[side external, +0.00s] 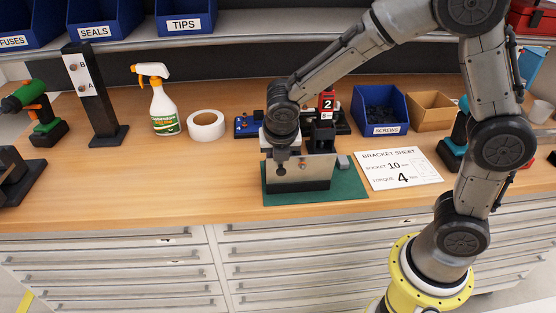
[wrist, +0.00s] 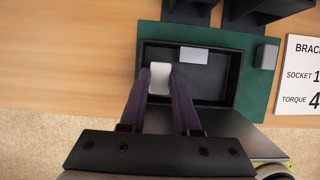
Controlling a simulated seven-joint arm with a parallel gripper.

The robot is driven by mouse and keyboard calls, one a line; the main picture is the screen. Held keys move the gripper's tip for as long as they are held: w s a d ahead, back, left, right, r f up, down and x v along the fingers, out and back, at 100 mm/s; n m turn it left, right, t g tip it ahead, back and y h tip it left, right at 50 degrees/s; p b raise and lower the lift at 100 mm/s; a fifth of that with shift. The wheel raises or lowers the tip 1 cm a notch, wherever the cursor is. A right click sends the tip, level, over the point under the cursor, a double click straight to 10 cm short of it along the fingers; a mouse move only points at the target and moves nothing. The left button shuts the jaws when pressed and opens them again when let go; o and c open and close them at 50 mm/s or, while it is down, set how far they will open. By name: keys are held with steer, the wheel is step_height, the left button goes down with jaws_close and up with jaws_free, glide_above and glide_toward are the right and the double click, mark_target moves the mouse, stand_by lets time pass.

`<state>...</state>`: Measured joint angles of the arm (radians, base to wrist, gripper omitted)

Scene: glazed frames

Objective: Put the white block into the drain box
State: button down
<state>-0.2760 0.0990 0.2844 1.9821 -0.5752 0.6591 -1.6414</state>
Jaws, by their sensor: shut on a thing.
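The white block (wrist: 159,76) is pinched between the fingertips of my gripper (wrist: 160,80) in the wrist view. It appears over the left end of the black drain box (wrist: 232,85), which sits on a green mat (wrist: 150,38). I cannot tell how far it is above the box floor. A grey block (wrist: 194,56) shows within the box near its far wall. In the side view my gripper (side external: 281,166) points down at the left part of the box, by a pale panel (side external: 318,162) along the box's front; the white block is not clear there.
Another grey block (wrist: 266,56) is on the mat right of the box. A bracket sheet (side external: 400,169) lies to the right. Black fixtures (side external: 321,134) stand behind the box. A tape roll (side external: 206,126) and spray bottle (side external: 163,108) stand left; the bench front-left is clear.

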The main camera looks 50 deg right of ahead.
steer(key=c, duration=0.5)
jaws_free()
steer(key=shift+c, duration=0.2)
steer(key=shift+r, duration=0.1)
steer(key=v, duration=1.3)
steer(key=shift+s+a+r, duration=0.1)
steer(key=shift+s+r, duration=0.05)
steer(key=shift+r, duration=0.2)
